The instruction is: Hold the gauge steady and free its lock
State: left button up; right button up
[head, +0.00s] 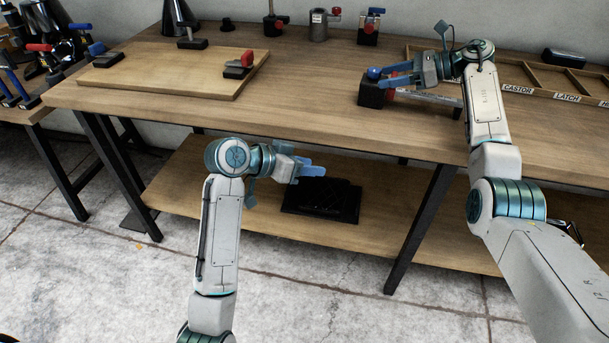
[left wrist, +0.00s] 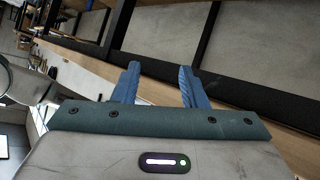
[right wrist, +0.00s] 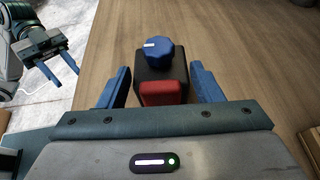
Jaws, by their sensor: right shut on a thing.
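The gauge is a black block (head: 372,95) with a blue knob (head: 374,73) on top, on the front part of the bench. The right wrist view shows its blue knob (right wrist: 159,52), marked with a white line, and a red part (right wrist: 163,92) on the near side. My right gripper (head: 388,82) is shut on the gauge, its blue fingers on both sides of the block. My left gripper (head: 318,168) is open and empty, in front of the bench and below its top. Its two fingers (left wrist: 158,85) stand apart in the left wrist view.
Several small fixtures stand along the back. A labelled tray (head: 545,92) is at the right. A black tray (head: 322,200) lies on the lower shelf (head: 210,185). The bench middle is clear.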

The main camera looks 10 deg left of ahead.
pick_arm(q)
jog(key=shift+s+a+f, duration=0.15)
jog(key=shift+s+f, duration=0.15)
jog(key=shift+f, duration=0.3)
jog(key=shift+s+a+f, duration=0.1)
jog(key=shift+s+f, duration=0.15)
jog(key=shift+f, duration=0.3)
pick_arm(e)
jog(key=o, duration=1.4)
